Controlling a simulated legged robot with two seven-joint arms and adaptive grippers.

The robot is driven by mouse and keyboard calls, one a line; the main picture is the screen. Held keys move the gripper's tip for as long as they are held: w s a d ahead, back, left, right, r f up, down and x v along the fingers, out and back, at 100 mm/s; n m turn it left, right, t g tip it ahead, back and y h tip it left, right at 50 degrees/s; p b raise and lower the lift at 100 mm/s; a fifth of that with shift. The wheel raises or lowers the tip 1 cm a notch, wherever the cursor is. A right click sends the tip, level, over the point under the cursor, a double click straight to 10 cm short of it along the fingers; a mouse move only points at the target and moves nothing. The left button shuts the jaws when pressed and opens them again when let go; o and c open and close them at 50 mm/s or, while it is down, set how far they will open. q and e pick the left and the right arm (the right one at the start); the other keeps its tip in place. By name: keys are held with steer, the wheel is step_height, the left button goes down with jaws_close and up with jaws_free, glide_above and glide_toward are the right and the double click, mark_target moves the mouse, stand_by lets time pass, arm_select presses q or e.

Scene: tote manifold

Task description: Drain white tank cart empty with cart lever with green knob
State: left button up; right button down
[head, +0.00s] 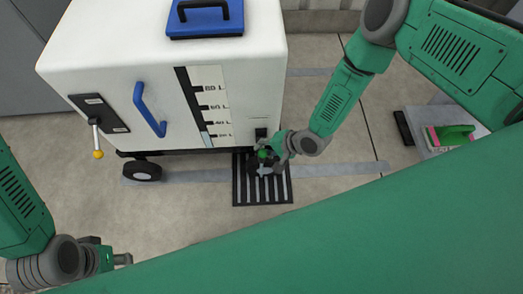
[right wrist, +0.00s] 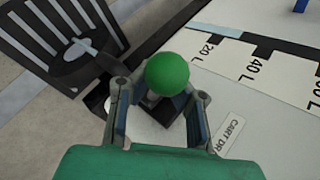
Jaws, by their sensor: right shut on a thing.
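The white tank cart (head: 100,40) stands at the upper left of the head view. Its level gauge (head: 212,95) shows a short light-blue strip at the bottom, near the 20 L mark. The green knob (right wrist: 167,73) of the cart lever sits between the fingers of my right gripper (right wrist: 158,108), which is shut on it. In the head view the knob (head: 264,154) is partly hidden by the gripper. A pale streak (right wrist: 82,48) shows over the floor grate (right wrist: 45,30); I cannot tell if it is liquid. My left gripper (head: 122,259) is low at left, away from the cart, its fingers unclear.
A second lever with a yellow knob (head: 98,154) is on the cart's left front, beside a blue handle (head: 148,110). The grate (head: 262,197) lies in the floor below the drain. A grey stand (head: 440,115) with a green-handled item is at right.

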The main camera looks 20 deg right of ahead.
steer(key=shift+w+d, duration=0.1)
steer(key=shift+d, duration=0.2)
steer(key=c, duration=1.7)
jaws_free()
steer(key=shift+o, duration=0.7)
steer(key=v, duration=1.2)
steer(key=shift+f, duration=0.15)
